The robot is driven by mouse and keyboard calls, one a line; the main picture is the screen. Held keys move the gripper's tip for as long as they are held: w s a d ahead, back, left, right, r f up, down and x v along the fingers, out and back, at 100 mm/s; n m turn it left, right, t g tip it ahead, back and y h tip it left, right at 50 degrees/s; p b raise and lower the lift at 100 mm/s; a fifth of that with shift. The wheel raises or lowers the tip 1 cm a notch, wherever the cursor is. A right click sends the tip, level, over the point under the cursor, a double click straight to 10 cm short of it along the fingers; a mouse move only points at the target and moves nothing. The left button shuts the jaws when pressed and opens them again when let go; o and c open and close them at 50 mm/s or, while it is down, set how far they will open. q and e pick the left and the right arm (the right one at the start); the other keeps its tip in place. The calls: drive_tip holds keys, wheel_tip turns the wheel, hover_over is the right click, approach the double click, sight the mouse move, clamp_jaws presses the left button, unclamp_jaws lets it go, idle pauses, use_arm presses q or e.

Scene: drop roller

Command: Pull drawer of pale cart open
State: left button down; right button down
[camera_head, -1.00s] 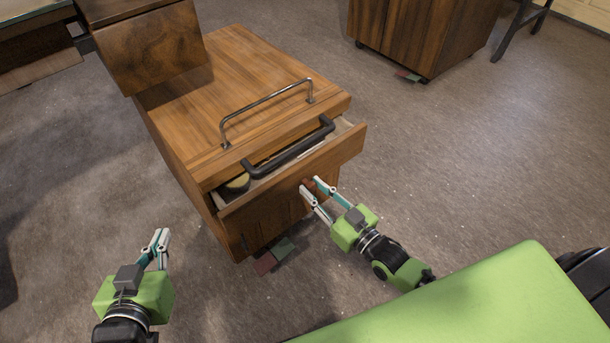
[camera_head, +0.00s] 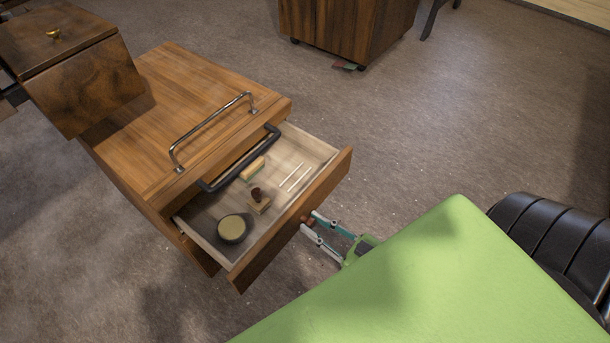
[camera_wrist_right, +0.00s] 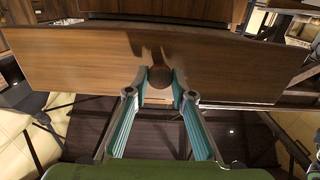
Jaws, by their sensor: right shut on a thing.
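The pale cart (camera_head: 165,105) is a light-brown wooden cart with a metal rail and a dark bar handle on its top edge. Its drawer (camera_head: 325,183) is pulled well out, with its pale inside showing. My right gripper (camera_head: 308,224) is at the outside of the drawer front, shut on the round brown knob (camera_wrist_right: 160,77), which shows between its fingers in the right wrist view. My left gripper is out of view.
In the drawer lie a round tin (camera_head: 232,228), a small stamp-like piece (camera_head: 258,200), a yellowish block (camera_head: 252,168) and thin white sticks (camera_head: 294,178). A darker cabinet (camera_head: 345,30) stands at the back. A dark wooden box (camera_head: 90,85) overhangs the cart's left side.

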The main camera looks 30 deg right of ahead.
drive_tip(key=shift+s+d, duration=0.2)
drive_tip(key=shift+s, duration=0.3)
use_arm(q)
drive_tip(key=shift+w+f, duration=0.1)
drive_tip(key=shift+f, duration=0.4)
use_arm(e)
drive_tip(key=shift+s, duration=0.15)
drive_tip(key=c, duration=1.8)
unclamp_jaws()
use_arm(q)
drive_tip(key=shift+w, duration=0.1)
use_arm(e)
drive_tip(key=shift+o, duration=0.2)
